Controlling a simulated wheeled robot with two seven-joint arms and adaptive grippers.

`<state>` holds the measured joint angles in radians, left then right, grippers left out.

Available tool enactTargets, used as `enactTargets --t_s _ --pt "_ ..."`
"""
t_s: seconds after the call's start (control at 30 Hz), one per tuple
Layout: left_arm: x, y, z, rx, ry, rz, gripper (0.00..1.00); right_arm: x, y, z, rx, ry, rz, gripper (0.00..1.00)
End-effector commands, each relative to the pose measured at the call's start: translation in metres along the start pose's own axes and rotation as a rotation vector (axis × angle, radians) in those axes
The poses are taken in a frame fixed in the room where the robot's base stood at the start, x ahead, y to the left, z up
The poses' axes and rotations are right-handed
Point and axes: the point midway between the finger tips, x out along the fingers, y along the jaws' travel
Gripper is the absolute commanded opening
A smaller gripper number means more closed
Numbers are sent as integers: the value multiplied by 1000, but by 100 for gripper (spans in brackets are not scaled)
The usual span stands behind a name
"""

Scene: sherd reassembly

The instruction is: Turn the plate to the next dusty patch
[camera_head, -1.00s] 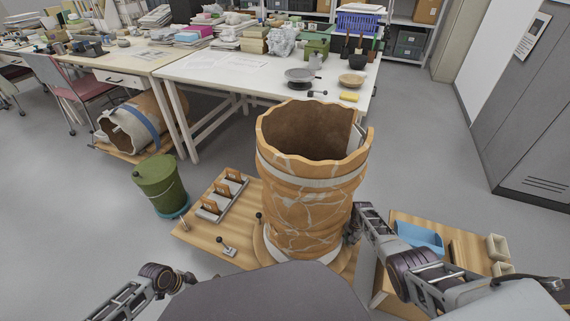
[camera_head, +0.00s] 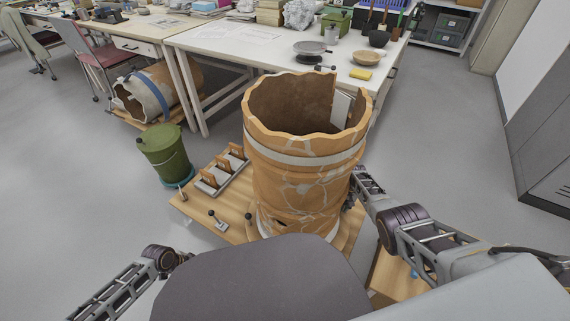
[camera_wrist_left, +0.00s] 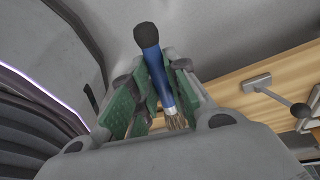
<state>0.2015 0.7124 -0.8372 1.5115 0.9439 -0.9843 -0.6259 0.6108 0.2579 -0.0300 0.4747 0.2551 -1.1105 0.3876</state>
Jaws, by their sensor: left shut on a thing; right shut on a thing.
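A large orange-brown jar (camera_head: 300,180) with pale fills and cracks stands upright on the round wooden plate (camera_head: 348,232). Its jagged rim has a gap at the back right, and a small dark hole shows low on its front. My right gripper (camera_head: 350,201) is at the jar's lower right side, shut at the plate's edge; the jar hides its fingertips. My left gripper (camera_head: 185,257) is low at the left, away from the jar. In the left wrist view it (camera_wrist_left: 155,95) is shut on a brush (camera_wrist_left: 160,75) with a blue handle, dark end and pale bristles.
A wooden board (camera_head: 190,205) carries a rack of sherds (camera_head: 222,170) and a small lever (camera_head: 217,222) left of the jar. A green bucket (camera_head: 164,155) stands farther left. A white table (camera_head: 225,50) is behind. Grey floor is open at right.

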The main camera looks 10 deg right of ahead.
Motion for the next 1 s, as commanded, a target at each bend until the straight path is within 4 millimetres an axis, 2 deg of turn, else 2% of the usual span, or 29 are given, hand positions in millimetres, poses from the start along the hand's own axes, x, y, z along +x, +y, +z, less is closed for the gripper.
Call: enactTargets --t_s 0.03,0.43,0.47,0.53,1.0 --pt "0 0 0 0 0 -1 0 -6 -1 -7 -3 11 -3 0" --pt "0 0 0 0 0 0 0 -6 -2 -8 -9 12 -3 0" --pt "0 0 0 0 0 0 0 -6 -2 -8 -8 12 -3 21" --pt "0 0 0 0 0 0 0 -6 -2 -8 -8 11 -3 30" --pt "1 0 0 0 0 0 0 -2 -2 -2 -9 3 -1 32"
